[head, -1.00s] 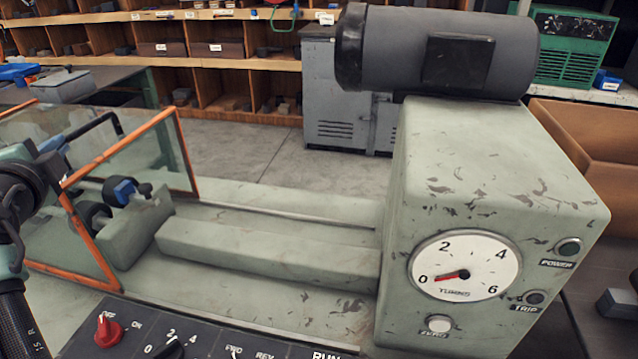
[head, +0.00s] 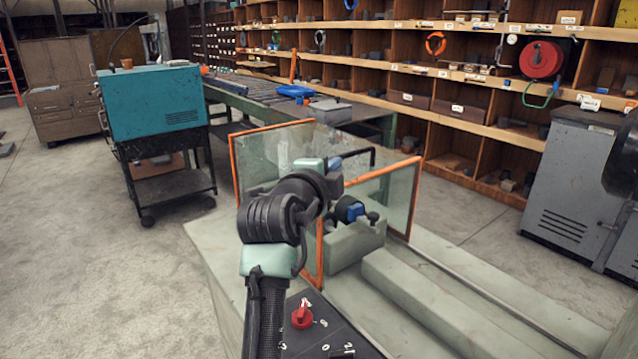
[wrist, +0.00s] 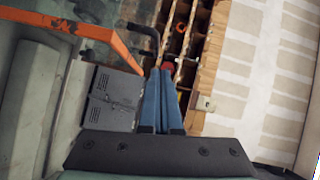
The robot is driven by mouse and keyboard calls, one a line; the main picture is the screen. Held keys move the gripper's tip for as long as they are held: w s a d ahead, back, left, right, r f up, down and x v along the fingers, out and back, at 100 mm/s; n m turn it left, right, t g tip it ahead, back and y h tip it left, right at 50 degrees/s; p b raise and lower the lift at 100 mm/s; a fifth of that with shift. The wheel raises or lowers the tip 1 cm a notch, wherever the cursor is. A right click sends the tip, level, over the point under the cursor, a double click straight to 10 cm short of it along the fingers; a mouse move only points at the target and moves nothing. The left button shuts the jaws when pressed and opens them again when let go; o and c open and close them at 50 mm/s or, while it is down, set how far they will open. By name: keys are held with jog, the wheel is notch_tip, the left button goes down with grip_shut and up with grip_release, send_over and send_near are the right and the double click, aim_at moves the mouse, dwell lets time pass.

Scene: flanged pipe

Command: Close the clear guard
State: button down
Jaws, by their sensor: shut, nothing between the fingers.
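The clear guard (head: 398,199) has see-through panels with orange edges. It stands around the left end of the pale green machine bed in the head view, and the bed to its right is uncovered. A black bar handle (head: 360,152) shows behind my wrist at the guard. In the wrist view an orange guard edge (wrist: 85,33) and the black handle (wrist: 146,32) lie left of my fingers. My gripper (wrist: 163,72) is shut and empty, its blue fingers together beside the handle. I cannot tell whether they touch it. My arm hides part of the guard in the head view.
A blue-and-black fitting (head: 349,209) sits on a block inside the guard. A control panel with a red knob (head: 302,315) lies at the front. A teal cart (head: 155,105) stands left, and a grey cabinet (head: 575,185) right.

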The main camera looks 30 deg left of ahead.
jog(key=shift+f+v, duration=0.4)
jog(key=shift+v, duration=2.95)
jog(key=s+d+r+n+t+h, duration=0.25)
jog(key=d+r+n+t, duration=0.3)
jog(key=d+r, duration=1)
jog(key=s+d+r+n+t+h, duration=0.1)
jog(key=s+d+r+n+t, duration=0.4)
jog(key=s+d+r+n, duration=0.55)
jog(key=s+d+r+m+p, duration=0.2)
jog(key=s+r+p, duration=0.1)
jog(key=r+p, duration=1.2)
jog(key=shift+s+r+t+p, duration=0.2)
jog(key=shift+t+p, duration=0.15)
jog(key=shift+p, duration=0.15)
jog(key=shift+d, duration=0.15)
